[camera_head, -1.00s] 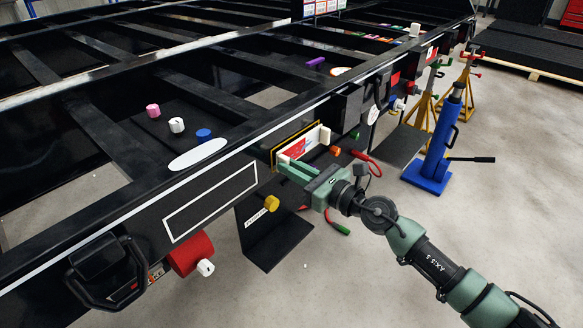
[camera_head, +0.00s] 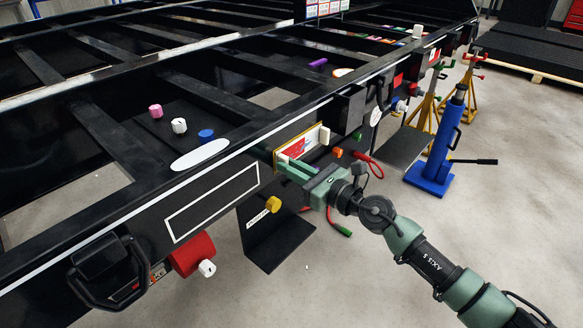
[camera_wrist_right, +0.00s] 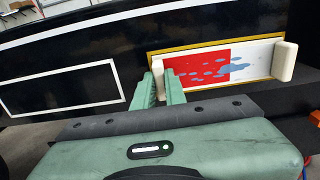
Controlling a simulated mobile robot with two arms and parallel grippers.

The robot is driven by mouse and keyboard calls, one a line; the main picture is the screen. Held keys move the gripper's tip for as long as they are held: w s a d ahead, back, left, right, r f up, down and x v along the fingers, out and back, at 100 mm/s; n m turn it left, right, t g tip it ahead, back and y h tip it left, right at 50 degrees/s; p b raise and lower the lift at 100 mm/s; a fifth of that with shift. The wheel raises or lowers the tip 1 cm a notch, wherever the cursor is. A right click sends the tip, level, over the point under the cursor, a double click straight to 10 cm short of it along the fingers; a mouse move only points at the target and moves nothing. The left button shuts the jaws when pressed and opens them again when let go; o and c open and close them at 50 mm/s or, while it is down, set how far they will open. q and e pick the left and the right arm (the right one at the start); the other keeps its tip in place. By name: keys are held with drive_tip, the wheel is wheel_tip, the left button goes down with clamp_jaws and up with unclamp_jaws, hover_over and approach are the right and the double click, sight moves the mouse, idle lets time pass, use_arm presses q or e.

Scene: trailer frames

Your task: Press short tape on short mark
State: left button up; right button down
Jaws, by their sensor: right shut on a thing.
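The short tape (camera_head: 300,145) is a strip, part red and part white with blue-grey smudges, and has a cream block at each end. It also shows in the wrist view (camera_wrist_right: 214,69). It lies along the yellow-outlined short mark (camera_wrist_right: 160,52) on the black trailer side rail, with the yellow line showing at its edges. I cannot tell whether its whole face touches the rail. My right gripper (camera_head: 285,164) is shut on the tape's near-end cream block, its green fingers (camera_wrist_right: 160,85) on either side of it. My left gripper is not in view.
A larger white-outlined rectangle (camera_head: 213,202) is on the rail to the left. A red roll (camera_head: 192,254) and a black handle (camera_head: 105,275) are below it. Colored knobs and a red cable (camera_head: 367,160) lie right of the tape. A blue jack (camera_head: 436,150) stands on the floor.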

idle(0.4)
drive_tip(key=c, duration=1.4)
unclamp_jaws()
